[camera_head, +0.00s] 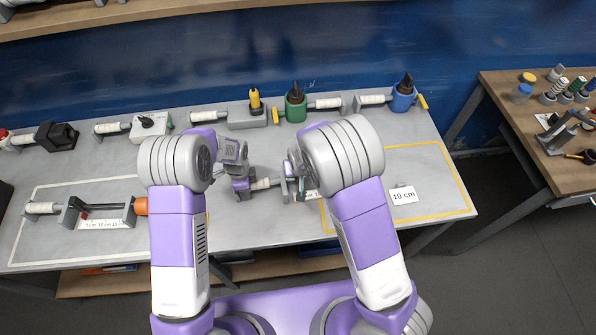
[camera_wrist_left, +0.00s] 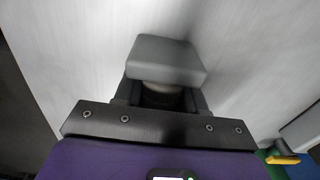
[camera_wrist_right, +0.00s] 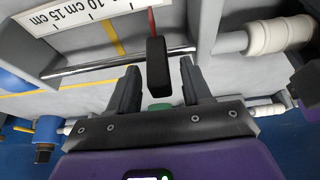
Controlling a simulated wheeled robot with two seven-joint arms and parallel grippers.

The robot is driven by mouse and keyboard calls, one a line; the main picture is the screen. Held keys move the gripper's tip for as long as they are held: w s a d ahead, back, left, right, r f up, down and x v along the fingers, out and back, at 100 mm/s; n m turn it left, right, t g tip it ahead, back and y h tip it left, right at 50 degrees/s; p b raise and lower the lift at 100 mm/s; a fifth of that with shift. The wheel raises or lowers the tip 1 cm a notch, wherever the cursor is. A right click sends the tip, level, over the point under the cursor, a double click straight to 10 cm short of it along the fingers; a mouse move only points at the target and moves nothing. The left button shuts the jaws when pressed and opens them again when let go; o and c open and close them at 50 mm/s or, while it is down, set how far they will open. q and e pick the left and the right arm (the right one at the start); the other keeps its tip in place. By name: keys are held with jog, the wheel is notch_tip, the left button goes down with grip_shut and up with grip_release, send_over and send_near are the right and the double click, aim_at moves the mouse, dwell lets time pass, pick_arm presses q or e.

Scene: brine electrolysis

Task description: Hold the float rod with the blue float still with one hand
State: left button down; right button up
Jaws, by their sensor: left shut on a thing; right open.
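My left gripper (camera_head: 240,184) is shut on a grey block (camera_wrist_left: 167,58) at the left end of a white ribbed handle (camera_head: 262,183). A pale cylinder shows partly under the block in the left wrist view. My right gripper (camera_wrist_right: 159,80) is open. Its fingers stand on either side of a black block (camera_wrist_right: 157,68) with a red pointer, close to a thin metal rod (camera_wrist_right: 85,67). A blue end piece (camera_wrist_right: 14,82), likely the blue float, shows at the left edge of the right wrist view. In the head view my right arm hides most of this device.
A white scale strip (camera_wrist_right: 80,14) lies beside the rod. A similar device with an orange end (camera_head: 141,206) is at the left. Green (camera_head: 295,106) and blue (camera_head: 402,98) units stand along the back.

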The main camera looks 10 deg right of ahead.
jog(key=shift+x, duration=0.85)
jog(key=shift+c, duration=0.3)
grip_shut()
